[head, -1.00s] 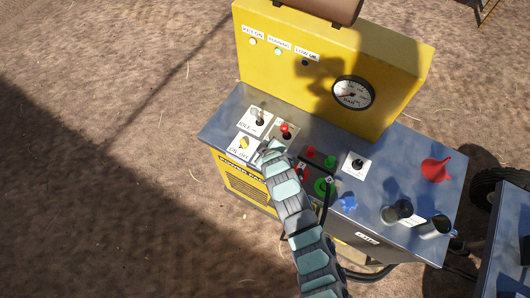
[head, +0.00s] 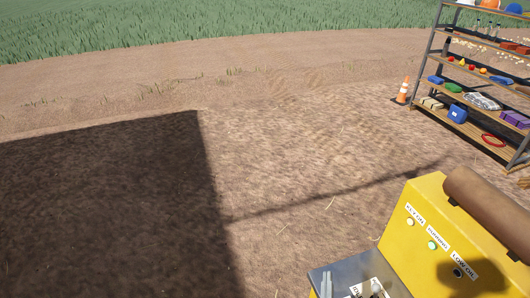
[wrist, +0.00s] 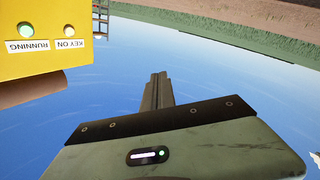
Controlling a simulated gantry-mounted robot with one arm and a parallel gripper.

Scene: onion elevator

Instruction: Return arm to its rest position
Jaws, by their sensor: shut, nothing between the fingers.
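The rest of my arm is outside that view. In the wrist view my gripper (wrist: 158,92) has its two dark fingers together, with nothing between them. Behind them is mostly blue sky. The yellow power unit (head: 425,220) stands at the lower right in the head view. Its yellow housing (wrist: 45,62) also shows upside down at the upper left of the wrist view, apart from the fingers.
The grey control panel (head: 335,272) is mostly cut off by the bottom edge. A brown cylinder (head: 490,205) lies on top of the yellow housing. A shelf rack (head: 466,128) and an orange cone (head: 403,92) stand farther back at the right. Bare ground at the left is clear.

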